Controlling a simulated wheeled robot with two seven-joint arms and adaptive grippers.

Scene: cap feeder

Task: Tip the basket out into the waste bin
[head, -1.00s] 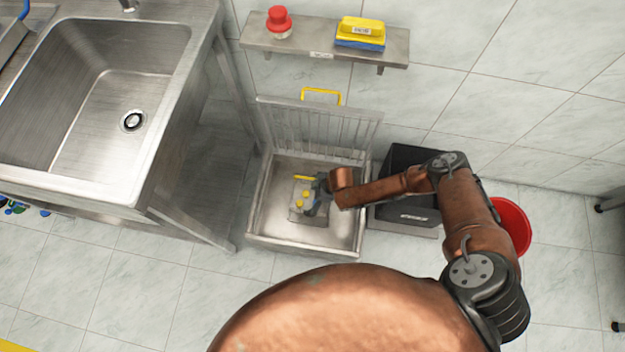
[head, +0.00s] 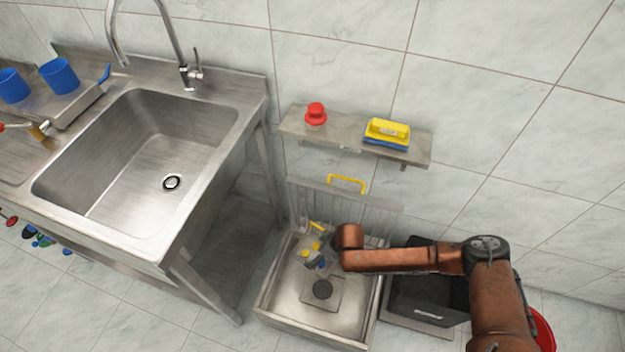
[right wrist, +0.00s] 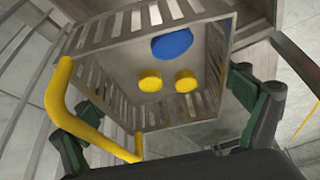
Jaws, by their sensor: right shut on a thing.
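My right gripper (head: 335,262) is shut on the small grey slotted basket (head: 308,238), above the floor basin (head: 272,296). In the right wrist view the basket (right wrist: 142,38) lies between the two fingers (right wrist: 160,85). A blue cap (right wrist: 172,43) and two yellow caps (right wrist: 168,81) show inside it. A yellow bar (right wrist: 60,88) runs along its near left side. The black bin (head: 430,285) stands right of the basin, partly behind my right arm; I take it as the waste bin. My left gripper is not in view.
A slatted grate (head: 300,200) with a yellow handle (head: 347,180) stands upright behind the basin. A shelf (head: 420,152) above holds a red-topped item (head: 316,114) and a yellow-blue block (head: 388,134). The sink (head: 110,190) is left. A red bucket (head: 543,330) is at right.

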